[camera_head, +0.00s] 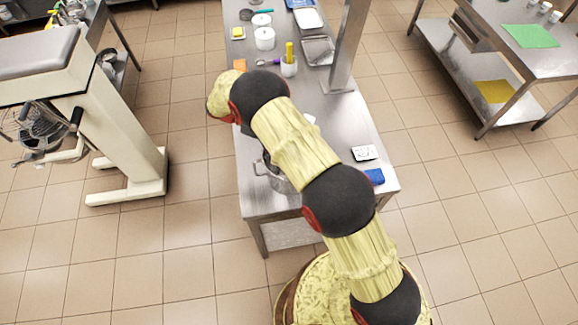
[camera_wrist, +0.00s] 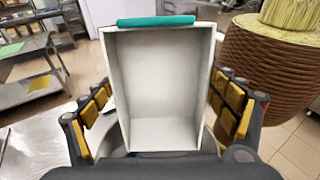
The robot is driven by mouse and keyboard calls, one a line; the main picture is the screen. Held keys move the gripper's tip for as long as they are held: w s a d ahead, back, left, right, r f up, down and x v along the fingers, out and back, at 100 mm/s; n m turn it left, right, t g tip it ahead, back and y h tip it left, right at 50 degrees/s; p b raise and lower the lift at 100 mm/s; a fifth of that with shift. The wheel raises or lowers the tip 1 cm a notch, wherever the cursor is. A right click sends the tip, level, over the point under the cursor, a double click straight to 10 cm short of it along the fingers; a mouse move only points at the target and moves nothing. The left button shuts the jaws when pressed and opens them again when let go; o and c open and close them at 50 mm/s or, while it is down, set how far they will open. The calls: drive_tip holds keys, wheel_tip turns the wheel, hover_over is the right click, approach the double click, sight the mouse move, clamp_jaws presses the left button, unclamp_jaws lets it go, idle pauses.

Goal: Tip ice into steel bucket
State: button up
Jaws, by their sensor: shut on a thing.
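My gripper (camera_wrist: 160,108) has its yellow-padded fingers on both sides of a white rectangular bin (camera_wrist: 158,75) with a teal bar along its top edge. The bin's open side faces the wrist camera; its inside looks bare, and I see no ice in it. In the head view a steel bucket (camera_head: 283,184) stands near the front of the steel table, partly hidden by my arm. My gripper and the bin do not show clearly in that view. I cannot tell how far the bin is from the bucket.
The steel table (camera_head: 345,120) carries white tubs (camera_head: 264,38), a cup with a yellow tool (camera_head: 289,66), trays and a blue sponge (camera_head: 375,176). A metal post (camera_head: 347,45) rises from it. A large mixer-like machine (camera_head: 110,110) stands left.

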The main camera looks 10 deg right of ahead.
drive_tip(key=shift+s+r, duration=0.15)
drive_tip(key=shift+r, duration=0.15)
wheel_tip(320, 180, up, 8)
drive_tip(key=t+y+p, duration=0.1)
drive_tip(key=t+y, duration=0.1)
drive_tip(key=y, duration=0.1)
drive_tip(key=t+y+p, duration=0.2)
drive_tip(key=y, duration=0.2)
drive_tip(key=t+y+p, duration=0.1)
drive_tip(key=t+y, duration=0.1)
drive_tip(key=y, duration=0.1)
drive_tip(key=shift+d+f, duration=0.15)
drive_tip(key=shift+f, duration=0.05)
drive_tip(key=r+y, duration=0.1)
drive_tip(key=r+t+y+b, duration=0.1)
drive_tip(key=y, duration=0.1)
drive_tip(key=shift+t, duration=0.3)
drive_tip(key=shift+r+y, duration=0.1)
drive_tip(key=shift+y, duration=0.2)
